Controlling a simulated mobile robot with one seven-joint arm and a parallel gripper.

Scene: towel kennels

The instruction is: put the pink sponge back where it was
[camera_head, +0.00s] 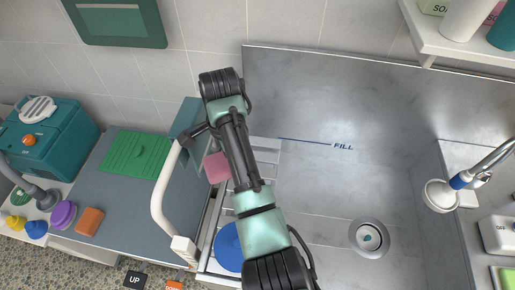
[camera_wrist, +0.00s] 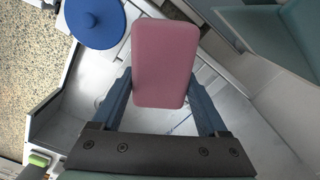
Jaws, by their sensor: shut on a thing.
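The pink sponge (camera_head: 217,167) is a flat block with rounded corners. In the wrist view the sponge (camera_wrist: 166,62) stands out between the two fingers of my gripper (camera_wrist: 166,98), which is shut on it. In the head view my arm hides most of the gripper and part of the sponge. The sponge shows above the left edge of the metal tub, by a white slatted rack (camera_head: 265,157). Whether it touches anything below cannot be told.
A white curved rail (camera_head: 160,190) stands left of the sponge. A blue round object (camera_head: 228,246) lies on the rack. A green mat (camera_head: 135,157), an orange block (camera_head: 89,221) and a purple round item (camera_head: 63,215) are on the left. The tub floor (camera_head: 320,195) is clear except the drain (camera_head: 369,238).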

